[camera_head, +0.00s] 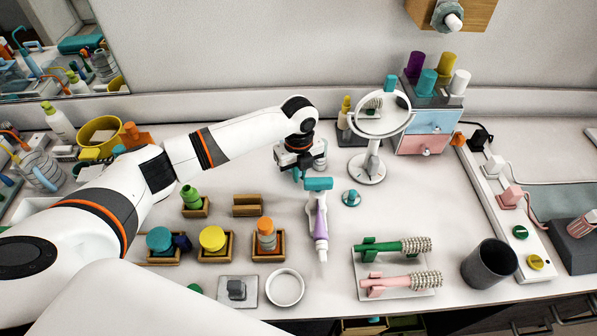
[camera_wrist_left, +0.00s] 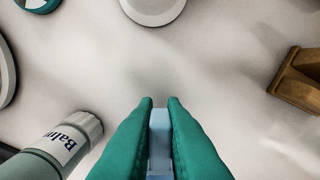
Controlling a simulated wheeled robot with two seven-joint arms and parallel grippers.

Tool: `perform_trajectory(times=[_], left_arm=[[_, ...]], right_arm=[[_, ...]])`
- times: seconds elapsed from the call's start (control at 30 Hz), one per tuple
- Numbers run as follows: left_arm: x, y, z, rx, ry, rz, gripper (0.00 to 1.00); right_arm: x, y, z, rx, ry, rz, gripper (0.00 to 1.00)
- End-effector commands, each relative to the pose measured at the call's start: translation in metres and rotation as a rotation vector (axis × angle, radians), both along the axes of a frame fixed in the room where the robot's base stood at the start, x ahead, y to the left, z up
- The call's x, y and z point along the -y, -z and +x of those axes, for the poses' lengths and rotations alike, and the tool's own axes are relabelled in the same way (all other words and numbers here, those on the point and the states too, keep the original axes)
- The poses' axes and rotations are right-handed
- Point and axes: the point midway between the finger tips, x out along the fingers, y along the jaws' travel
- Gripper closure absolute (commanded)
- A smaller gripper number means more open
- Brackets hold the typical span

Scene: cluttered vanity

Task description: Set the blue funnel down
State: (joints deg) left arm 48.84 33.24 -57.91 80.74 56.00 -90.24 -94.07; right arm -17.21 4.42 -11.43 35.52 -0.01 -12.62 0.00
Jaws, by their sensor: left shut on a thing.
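My right gripper is not in view.
The balm tube (camera_wrist_left: 60,145) is close beside the gripper. A round mirror stand (camera_head: 367,168), a small teal item (camera_head: 351,198), the teal-and-purple tool (camera_head: 320,218) and an empty wooden holder (camera_head: 247,211) surround it. Bare counter shows below the fingertips.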

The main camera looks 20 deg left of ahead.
Motion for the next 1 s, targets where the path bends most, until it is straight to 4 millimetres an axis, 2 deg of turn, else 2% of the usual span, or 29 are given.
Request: perform_trajectory(times=[0.1,0.4,0.43,0.53,0.57,0.83,1.0], left_arm=[[0.0,0.009,0.0,-0.001,-0.001,0.001,1.0],[0.0,0.012,0.0,-0.001,-0.001,0.001,1.0],[0.0,0.011,0.0,0.0,-0.001,0.0,0.87],[0.0,0.011,0.0,0.0,-0.001,0.0,0.7],[0.0,0.011,0.0,0.0,-0.001,0.0,0.68],[0.0,0.01,0.0,0.001,-0.001,0.001,0.68],[0.0,-0.006,0.001,0.004,0.0,-0.001,0.68]], right_arm=[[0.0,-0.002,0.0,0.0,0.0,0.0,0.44],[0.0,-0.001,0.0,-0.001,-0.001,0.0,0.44],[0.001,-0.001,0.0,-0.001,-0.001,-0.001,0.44],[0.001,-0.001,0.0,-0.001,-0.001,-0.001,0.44],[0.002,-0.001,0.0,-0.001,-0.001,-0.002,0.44],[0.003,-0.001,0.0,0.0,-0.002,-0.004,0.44],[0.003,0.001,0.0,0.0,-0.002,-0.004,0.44]])
